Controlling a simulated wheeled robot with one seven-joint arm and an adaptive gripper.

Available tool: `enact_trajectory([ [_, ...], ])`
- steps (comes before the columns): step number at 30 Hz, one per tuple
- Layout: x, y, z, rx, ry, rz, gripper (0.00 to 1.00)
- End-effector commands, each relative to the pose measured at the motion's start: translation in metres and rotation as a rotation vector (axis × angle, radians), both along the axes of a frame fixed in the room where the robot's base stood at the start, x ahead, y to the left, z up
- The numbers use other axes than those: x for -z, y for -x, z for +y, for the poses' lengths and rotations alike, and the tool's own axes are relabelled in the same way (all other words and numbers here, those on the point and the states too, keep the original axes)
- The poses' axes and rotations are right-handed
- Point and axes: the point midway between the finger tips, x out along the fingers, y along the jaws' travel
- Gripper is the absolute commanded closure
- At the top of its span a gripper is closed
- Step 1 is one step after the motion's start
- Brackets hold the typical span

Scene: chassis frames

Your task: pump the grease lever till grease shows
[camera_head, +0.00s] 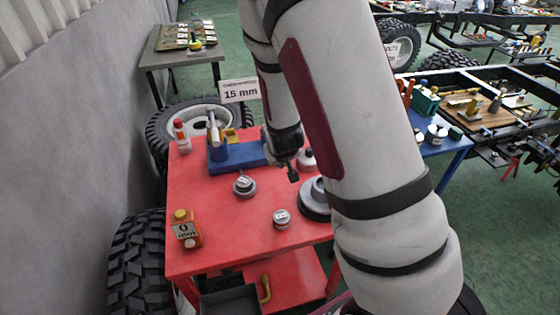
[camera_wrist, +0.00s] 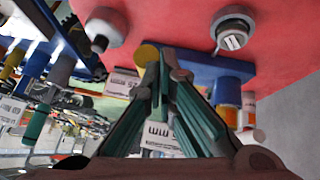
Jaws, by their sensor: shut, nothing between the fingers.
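A blue fixture (camera_head: 240,156) sits on the red table, with an upright blue cylinder (camera_head: 217,150) at its left end. A pale grey rod (camera_head: 213,130) rises there, beside a yellow part (camera_head: 232,136). I cannot tell for sure which part is the lever, and no grease can be made out. My gripper (camera_head: 292,175) is at the fixture's right end, pointing down, with its fingers together and empty. In the wrist view my fingertips (camera_wrist: 162,62) meet in front of the blue fixture (camera_wrist: 205,68); whether they touch it is unclear. A yellow round part (camera_wrist: 146,53) shows beside them.
The front middle of the tabletop is mostly clear.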

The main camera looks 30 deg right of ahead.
Motion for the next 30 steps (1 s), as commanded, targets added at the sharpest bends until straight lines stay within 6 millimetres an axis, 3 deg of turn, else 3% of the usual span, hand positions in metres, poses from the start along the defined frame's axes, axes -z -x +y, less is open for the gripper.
enact_trajectory([
  [4,-0.018,0.019,0.009,-0.002,-0.001,-0.004,1.0],
  [10,-0.028,0.033,0.013,-0.001,0.0,-0.003,1.0],
  [30,-0.03,0.034,0.014,-0.001,0.001,-0.005,1.0],
])
